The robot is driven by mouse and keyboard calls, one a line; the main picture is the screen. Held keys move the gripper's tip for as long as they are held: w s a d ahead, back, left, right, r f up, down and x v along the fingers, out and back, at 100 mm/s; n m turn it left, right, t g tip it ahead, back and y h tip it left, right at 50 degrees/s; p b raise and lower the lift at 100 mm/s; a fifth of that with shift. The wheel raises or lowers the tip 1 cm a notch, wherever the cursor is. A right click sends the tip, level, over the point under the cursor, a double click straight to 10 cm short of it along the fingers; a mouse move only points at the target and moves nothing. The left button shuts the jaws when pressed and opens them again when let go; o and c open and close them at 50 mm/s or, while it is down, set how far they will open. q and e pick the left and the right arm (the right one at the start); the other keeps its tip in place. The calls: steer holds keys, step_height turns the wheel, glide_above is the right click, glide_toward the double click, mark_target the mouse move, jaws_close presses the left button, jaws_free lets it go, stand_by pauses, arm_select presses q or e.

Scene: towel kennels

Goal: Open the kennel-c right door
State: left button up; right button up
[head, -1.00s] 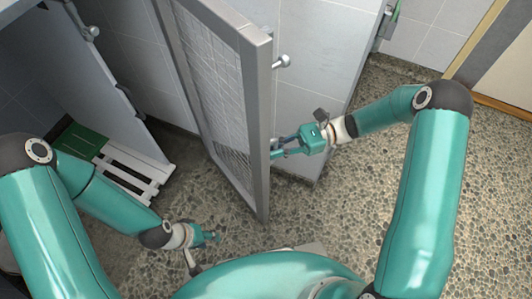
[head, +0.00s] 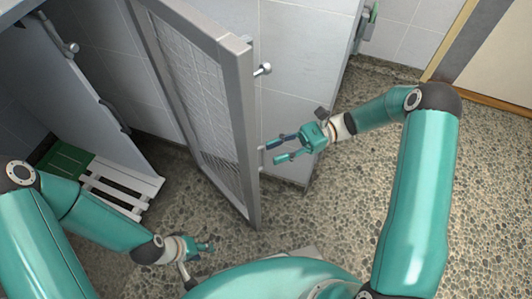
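The kennel door (head: 188,95) has a grey metal frame and a mesh panel. It stands swung out from the kennel, its free edge towards me. A round-ended metal knob (head: 263,70) sticks out high on its right side, and a small light handle (head: 262,158) shows lower down. My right gripper (head: 279,151) is open, fingers spread and pointing left at the door's edge, with nothing between them. The fingertips are close to the handle; I cannot tell if they touch. My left gripper (head: 209,247) is low over the floor, left of the door's bottom corner; its fingers are too small to judge.
A white slatted bench (head: 120,188) with a green mat (head: 66,160) stands at the left, beside a grey panel (head: 75,95). A tiled wall (head: 300,80) is behind the door. The pebbled floor (head: 480,190) at the right is clear.

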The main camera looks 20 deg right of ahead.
steer(key=w+d, duration=0.1)
steer(key=d, duration=0.6)
steer(key=shift+d, duration=0.3)
